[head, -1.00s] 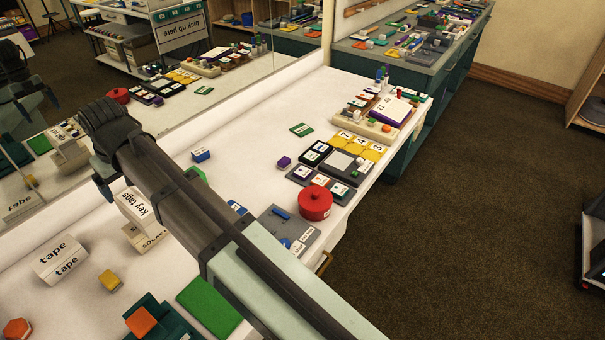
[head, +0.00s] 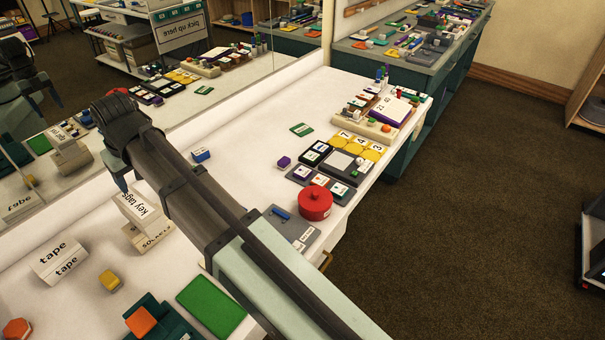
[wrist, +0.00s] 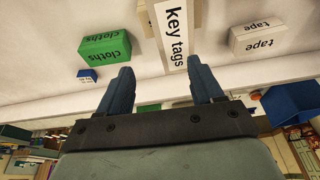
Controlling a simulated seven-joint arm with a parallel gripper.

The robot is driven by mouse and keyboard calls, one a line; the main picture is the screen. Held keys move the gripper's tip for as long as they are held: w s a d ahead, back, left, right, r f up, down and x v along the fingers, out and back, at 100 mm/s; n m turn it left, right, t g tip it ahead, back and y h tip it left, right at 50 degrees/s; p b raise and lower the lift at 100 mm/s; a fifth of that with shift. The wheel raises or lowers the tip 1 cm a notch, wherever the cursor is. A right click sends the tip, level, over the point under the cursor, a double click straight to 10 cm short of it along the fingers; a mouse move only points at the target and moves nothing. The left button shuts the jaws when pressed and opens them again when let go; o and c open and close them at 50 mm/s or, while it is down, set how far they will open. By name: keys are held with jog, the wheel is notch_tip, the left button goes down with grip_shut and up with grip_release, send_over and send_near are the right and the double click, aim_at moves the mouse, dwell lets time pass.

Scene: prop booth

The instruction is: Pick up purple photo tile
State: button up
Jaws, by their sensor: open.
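A small tile with a purple picture (head: 303,172), likely the purple photo tile, lies at the left end of a grey tray (head: 290,178) on the white counter. Its picture is too small to read surely. My gripper (head: 118,174) is far to the left of it, above the counter near the mirror. In the wrist view my gripper (wrist: 163,70) is open, with nothing between its blue fingers. The tile does not show in the wrist view.
A purple block (head: 284,162), a black-framed tile holder (head: 315,152) and a red lidded pot (head: 315,204) stand around the tray. A key tags box (head: 138,205) and a tape box (head: 60,262) are at the left.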

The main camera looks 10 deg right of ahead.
jog(key=w+d+f+m+h, duration=0.1)
jog(key=w+d+m, duration=0.1)
jog(key=w+d, duration=0.7)
jog(key=w+d+f+m, duration=0.2)
jog(key=w+d, duration=0.3)
jog(key=d, duration=0.7)
jog(key=m+g+h, duration=0.1)
jog(key=m+g, duration=0.1)
jog(key=m, duration=1.2)
send_over(303, 171)
jog(key=f, duration=1.2)
jog(key=shift+s+a+f, duration=0.1)
jog(key=shift+a, duration=0.15)
jog(key=shift+d+f, duration=0.2)
jog(key=shift+f, duration=1.15)
jog(key=shift+d+f, duration=0.15)
jog(key=shift+f, duration=1.15)
jog(key=shift+c, duration=0.3)
jog(key=c, duration=0.7)
